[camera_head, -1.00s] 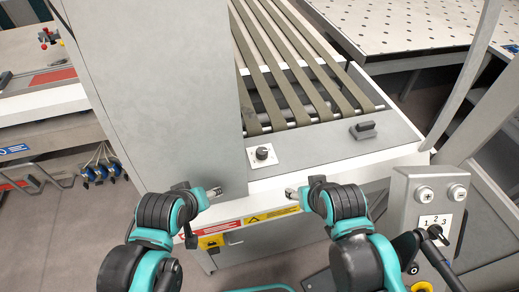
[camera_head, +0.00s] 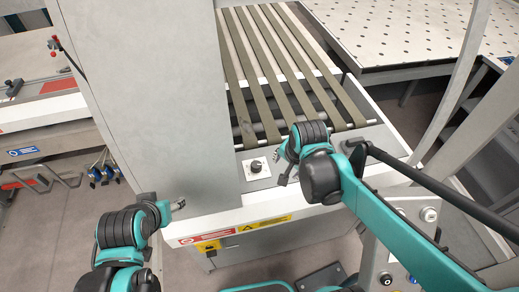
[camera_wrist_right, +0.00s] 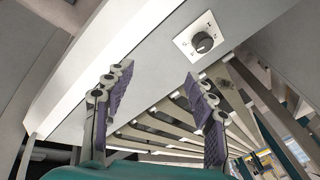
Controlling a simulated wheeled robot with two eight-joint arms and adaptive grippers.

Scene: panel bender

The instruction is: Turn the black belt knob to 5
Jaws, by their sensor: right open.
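The black belt knob (camera_head: 256,166) sits on a small white dial plate on the grey panel at the front end of the belts.
Several olive belts (camera_head: 272,75) run back from the panel. A tall grey housing (camera_head: 160,90) rises left of the knob. A grey control post (camera_head: 385,245) stands at the lower right, partly behind my right arm. A dotted table (camera_head: 410,30) is at the back right.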

